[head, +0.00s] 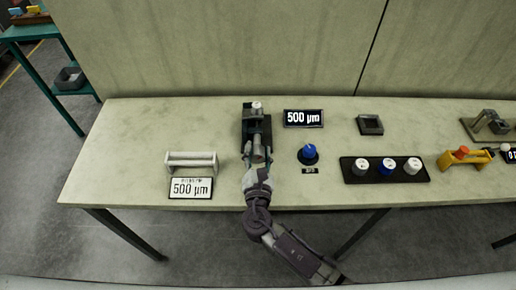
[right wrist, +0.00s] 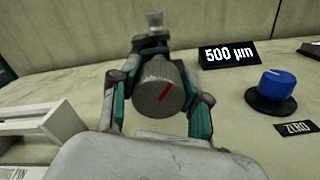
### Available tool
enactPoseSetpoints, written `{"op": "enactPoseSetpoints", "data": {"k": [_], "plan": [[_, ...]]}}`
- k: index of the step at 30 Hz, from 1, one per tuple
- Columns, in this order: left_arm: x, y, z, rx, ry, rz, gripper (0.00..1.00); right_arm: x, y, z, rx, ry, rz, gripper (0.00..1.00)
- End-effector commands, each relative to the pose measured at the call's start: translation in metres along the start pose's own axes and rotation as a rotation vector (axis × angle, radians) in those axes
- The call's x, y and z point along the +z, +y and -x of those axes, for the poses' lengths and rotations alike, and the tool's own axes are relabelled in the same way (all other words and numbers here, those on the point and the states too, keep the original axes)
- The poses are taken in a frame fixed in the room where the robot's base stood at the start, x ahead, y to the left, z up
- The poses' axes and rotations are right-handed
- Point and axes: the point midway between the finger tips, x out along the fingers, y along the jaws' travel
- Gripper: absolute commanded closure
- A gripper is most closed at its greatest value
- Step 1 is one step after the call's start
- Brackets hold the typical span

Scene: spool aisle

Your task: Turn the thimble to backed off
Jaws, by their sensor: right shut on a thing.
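The thimble (right wrist: 158,88) is a grey knurled knob with a red line on its face, seen close in the right wrist view. It sits at the front of a dark micrometer stand (head: 250,112) on the table. My right gripper (right wrist: 160,102) is shut on the thimble, with one finger on each side. In the head view the right gripper (head: 258,160) reaches the stand from the front and partly hides the thimble. The display (head: 303,118) reads 500 µm; it also shows in the right wrist view (right wrist: 228,55). My left gripper is not in view.
A blue ZERO knob (head: 309,153) stands right of the stand. A pale holder (head: 191,160) and a 500 µm card (head: 190,188) lie to the left. A black tray (head: 426,176) with white and blue pieces and a small dark tray (head: 370,125) are at right.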

Motion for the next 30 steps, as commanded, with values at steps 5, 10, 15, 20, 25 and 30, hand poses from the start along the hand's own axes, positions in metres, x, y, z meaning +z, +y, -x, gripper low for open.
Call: {"op": "enactPoseSetpoints", "data": {"k": [5,10,15,20,25,30], "plan": [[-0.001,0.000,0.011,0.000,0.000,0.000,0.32,0.001,0.001,0.001,-0.002,0.003,0.147,0.88],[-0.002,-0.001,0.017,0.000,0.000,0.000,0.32,0.000,0.001,0.001,-0.001,0.004,0.258,0.88],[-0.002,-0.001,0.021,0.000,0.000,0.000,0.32,-0.001,0.001,0.001,-0.001,0.004,0.335,0.88],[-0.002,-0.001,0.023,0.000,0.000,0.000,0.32,-0.002,0.001,0.001,0.000,0.004,0.375,0.88],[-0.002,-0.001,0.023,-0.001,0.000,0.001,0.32,-0.002,0.001,0.001,0.000,0.004,0.393,0.88],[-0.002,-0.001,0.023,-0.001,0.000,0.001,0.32,-0.003,0.001,0.001,0.000,0.004,0.395,0.88]]}}
